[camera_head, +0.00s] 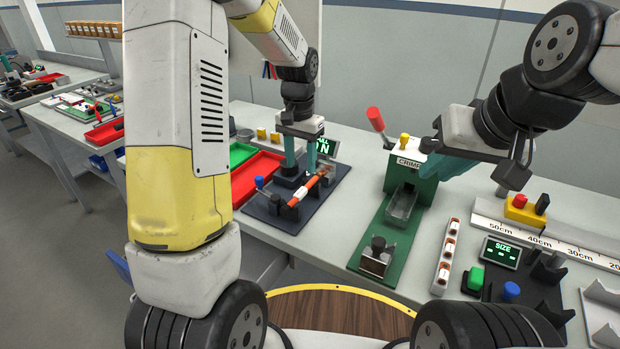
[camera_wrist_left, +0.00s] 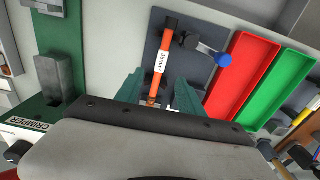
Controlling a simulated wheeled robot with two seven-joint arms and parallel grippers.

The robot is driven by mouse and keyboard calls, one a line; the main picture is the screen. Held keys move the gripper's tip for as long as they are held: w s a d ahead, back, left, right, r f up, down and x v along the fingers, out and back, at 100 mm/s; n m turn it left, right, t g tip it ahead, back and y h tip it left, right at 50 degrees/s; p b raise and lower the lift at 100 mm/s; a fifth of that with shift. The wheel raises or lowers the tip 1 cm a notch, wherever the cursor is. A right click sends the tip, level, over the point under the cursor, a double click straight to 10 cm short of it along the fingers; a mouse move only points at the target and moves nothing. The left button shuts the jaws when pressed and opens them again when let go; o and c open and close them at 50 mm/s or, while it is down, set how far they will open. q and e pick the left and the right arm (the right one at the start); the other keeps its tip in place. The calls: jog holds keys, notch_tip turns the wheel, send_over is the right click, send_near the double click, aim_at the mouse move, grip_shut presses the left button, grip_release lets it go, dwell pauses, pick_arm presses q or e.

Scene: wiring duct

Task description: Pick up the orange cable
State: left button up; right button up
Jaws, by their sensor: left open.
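The orange cable (camera_head: 304,193), a short rod with a white printed label, lies on a dark fixture plate (camera_head: 270,216) with black holders. It also shows in the left wrist view (camera_wrist_left: 168,40), its lower end reaching between the finger pads. My left gripper (camera_head: 300,170) is open, pointing down over the cable's far end, with one teal finger on each side of it. The same fingers show in the left wrist view (camera_wrist_left: 158,86). They do not appear closed on the cable. My right gripper (camera_head: 442,166) is beside the crimper, its finger gap hidden by the viewing angle.
A green crimper (camera_head: 408,170) with a red-knobbed lever stands right of the fixture. Red (camera_head: 246,184) and green (camera_head: 241,153) trays lie to its left. A blue-knobbed lever (camera_head: 260,183) is close to the cable. A ruler and a size display (camera_head: 501,252) are at the right.

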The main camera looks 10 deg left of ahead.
aim_at(303, 188)
pick_arm(q)
jog(key=shift+w+f, duration=0.2)
jog(key=shift+f, duration=0.35)
jog(key=f, duration=0.7)
jog(key=shift+w+d+f, duration=0.1)
jog(key=shift+w+f, duration=0.25)
jog(key=shift+f, duration=0.05)
jog(key=shift+c, duration=0.4)
grip_shut()
